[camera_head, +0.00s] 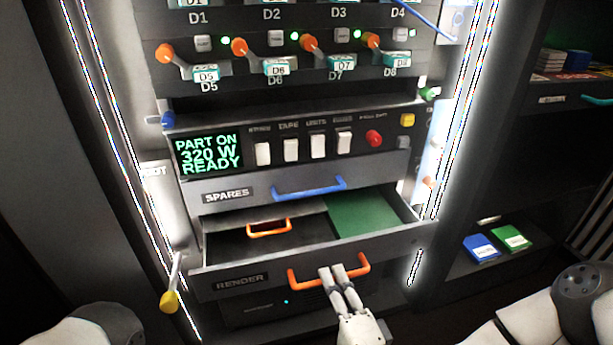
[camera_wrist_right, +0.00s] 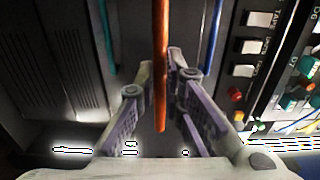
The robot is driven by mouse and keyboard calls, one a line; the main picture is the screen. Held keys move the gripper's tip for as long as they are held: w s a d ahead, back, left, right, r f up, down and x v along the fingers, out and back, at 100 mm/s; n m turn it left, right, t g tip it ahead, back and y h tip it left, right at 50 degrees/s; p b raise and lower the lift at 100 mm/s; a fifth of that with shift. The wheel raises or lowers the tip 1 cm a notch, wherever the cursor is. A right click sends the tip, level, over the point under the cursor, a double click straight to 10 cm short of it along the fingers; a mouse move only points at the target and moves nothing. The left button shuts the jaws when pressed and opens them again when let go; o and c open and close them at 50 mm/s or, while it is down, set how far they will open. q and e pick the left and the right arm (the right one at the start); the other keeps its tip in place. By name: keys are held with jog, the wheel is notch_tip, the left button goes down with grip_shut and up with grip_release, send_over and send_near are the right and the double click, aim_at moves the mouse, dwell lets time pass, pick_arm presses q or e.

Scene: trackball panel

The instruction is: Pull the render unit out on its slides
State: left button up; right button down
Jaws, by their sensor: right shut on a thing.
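The render unit (camera_head: 222,282) is a dark drawer labelled RENDER, standing out from the rack with its open top showing. Inside are a green board (camera_head: 362,213) at the right and a small orange handle (camera_head: 269,228) toward the back left. An orange bar handle (camera_head: 302,284) is on its front. My right gripper (camera_head: 339,272) is shut on this handle, right of its middle. In the right wrist view the orange bar (camera_wrist_right: 160,50) runs between the fingers of the right gripper (camera_wrist_right: 160,85). My left gripper is out of view.
Above the unit is the SPARES drawer (camera_head: 250,192) with a blue handle (camera_head: 308,188), then a switch panel whose screen (camera_head: 208,152) reads PART ON 320 W READY. A yellow-knobbed lever (camera_head: 169,300) stands left of the unit. Shelves (camera_head: 500,256) are at right.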

jog(key=shift+s, duration=0.15)
